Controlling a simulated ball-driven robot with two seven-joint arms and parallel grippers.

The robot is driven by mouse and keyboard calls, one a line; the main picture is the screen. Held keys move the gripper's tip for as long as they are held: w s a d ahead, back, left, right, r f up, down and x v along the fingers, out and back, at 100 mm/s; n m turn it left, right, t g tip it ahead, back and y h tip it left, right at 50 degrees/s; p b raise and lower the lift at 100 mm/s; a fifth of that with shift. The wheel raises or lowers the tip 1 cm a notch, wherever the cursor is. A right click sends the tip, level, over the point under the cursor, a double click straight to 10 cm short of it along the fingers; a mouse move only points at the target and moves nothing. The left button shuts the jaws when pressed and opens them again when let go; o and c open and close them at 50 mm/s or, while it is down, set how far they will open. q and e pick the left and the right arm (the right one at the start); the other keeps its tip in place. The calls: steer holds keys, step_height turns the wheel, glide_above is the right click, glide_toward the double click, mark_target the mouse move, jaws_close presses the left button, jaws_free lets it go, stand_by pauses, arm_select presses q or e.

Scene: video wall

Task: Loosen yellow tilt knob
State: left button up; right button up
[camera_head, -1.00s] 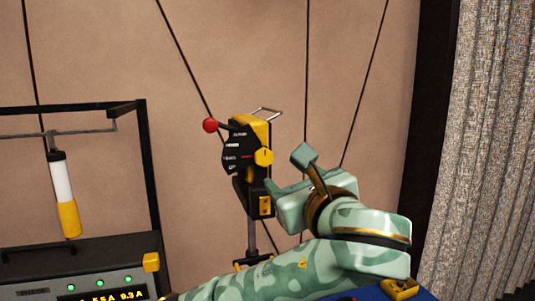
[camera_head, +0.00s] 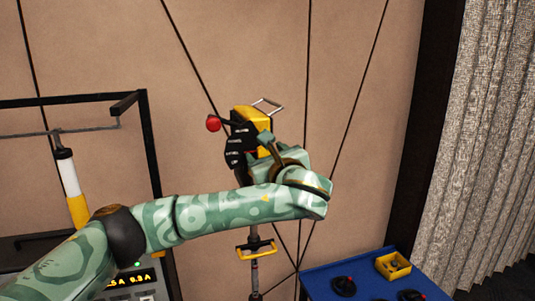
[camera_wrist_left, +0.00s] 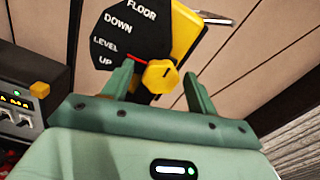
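The yellow tilt knob (camera_wrist_left: 159,76) is a faceted knob on the yellow-and-black tilt head (camera_head: 246,118). In the left wrist view it sits between the two spread fingers of my left gripper (camera_wrist_left: 158,80), with gaps visible on both sides. How deep the fingers reach around it I cannot tell. In the head view my left gripper (camera_head: 266,146) covers the knob. The black dial plate (camera_wrist_left: 118,38) reads FLOOR, DOWN, LEVEL and UP, and a red pointer (camera_wrist_left: 137,58) lies beside LEVEL and UP. My right gripper is not in view.
A red ball lever (camera_head: 213,123) sticks out left of the head, and a wire handle (camera_head: 267,104) rises on top. A console (camera_head: 125,284) stands at lower left under a black frame. A blue table (camera_head: 320,273) with a yellow tray (camera_head: 393,266) is at lower right.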

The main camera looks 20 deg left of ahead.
arm_select(q)
steer(key=c, duration=0.9)
steer(key=shift+o, duration=0.2)
steer(key=shift+d, duration=0.1)
steer(key=shift+f+n+b, duration=0.15)
steer(key=shift+n+b, duration=2.6)
steer(key=shift+n, duration=3.2)
steer(key=shift+f+n+b, duration=0.15)
steer(key=shift+n+b, duration=2.55)
steer(key=shift+n, duration=3.25)
